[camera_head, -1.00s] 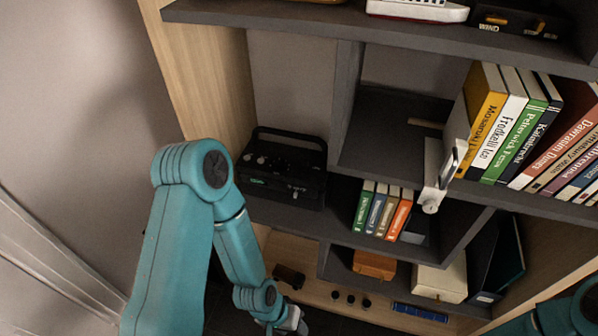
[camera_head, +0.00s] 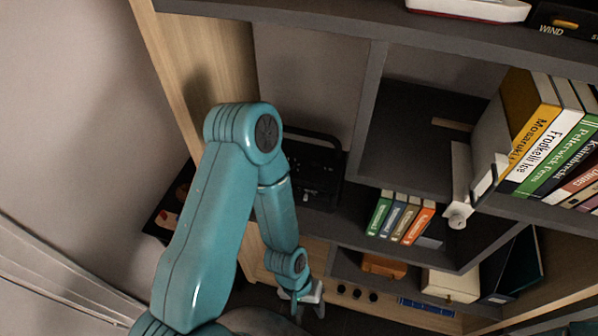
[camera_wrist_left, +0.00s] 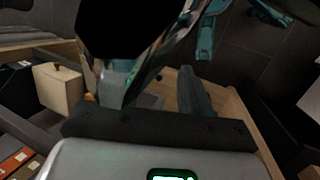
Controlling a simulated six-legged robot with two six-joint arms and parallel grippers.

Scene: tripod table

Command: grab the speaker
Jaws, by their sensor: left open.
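No object in view is clearly a speaker. The nearest match is a black box-shaped device with a carry handle and knobs (camera_head: 318,170), standing on the middle shelf at the left. My left arm covers its left part. My left gripper (camera_head: 309,296) is open, pointing down in front of the lower shelf, below the black device and apart from it. In the left wrist view a large grey body with a dark bar and a green-lit mark (camera_wrist_left: 160,160) fills the bottom; what it is, I cannot tell.
Small books (camera_head: 403,219) stand right of the black device. A white clamp-like object (camera_head: 458,185) hangs at the shelf edge, beside larger books (camera_head: 545,130). An orange box (camera_head: 384,266) and a cream box (camera_head: 452,283) sit below. A dark surface with red items (camera_head: 172,210) shows left.

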